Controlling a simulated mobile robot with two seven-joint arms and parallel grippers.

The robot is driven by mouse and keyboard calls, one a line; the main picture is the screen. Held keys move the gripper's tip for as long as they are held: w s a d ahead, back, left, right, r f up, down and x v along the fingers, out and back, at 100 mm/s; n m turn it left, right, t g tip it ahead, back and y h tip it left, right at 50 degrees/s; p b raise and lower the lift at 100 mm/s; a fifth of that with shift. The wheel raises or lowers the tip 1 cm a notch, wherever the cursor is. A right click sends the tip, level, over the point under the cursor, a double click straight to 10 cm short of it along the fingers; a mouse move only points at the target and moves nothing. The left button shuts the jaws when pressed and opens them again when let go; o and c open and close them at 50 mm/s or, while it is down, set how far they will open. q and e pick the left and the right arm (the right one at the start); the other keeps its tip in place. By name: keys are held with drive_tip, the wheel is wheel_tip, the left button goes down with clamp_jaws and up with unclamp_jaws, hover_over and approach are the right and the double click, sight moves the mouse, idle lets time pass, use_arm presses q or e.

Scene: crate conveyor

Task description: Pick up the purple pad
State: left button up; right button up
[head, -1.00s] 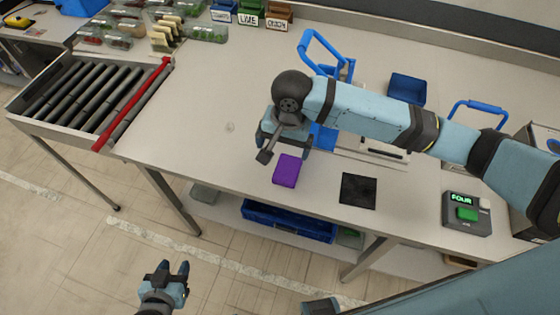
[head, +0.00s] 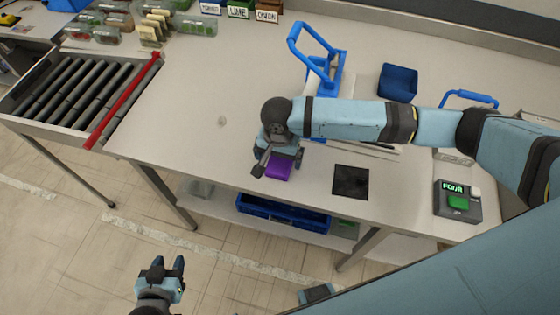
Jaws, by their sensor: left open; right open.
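The purple pad (head: 279,170) lies on the table near its front edge, left of a black square (head: 350,181). My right gripper (head: 276,167) is open and directly over the pad, with its fingers pointing down around it. The gripper covers the pad's back part, and I cannot tell whether the fingers touch it. My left gripper (head: 163,268) is open and empty, over the floor in front of the table.
A roller conveyor (head: 75,95) with a red bar (head: 122,100) is at the left. The left middle of the table is clear.

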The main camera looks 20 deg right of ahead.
sight(279, 164)
drive_tip(key=shift+f, duration=1.55)
drive_tip(key=shift+c, duration=0.5)
drive_tip(key=c, duration=1)
wheel_tip(279, 164, up, 20)
drive_tip(key=shift+r+b, duration=0.1)
drive_tip(key=shift+b, duration=0.2)
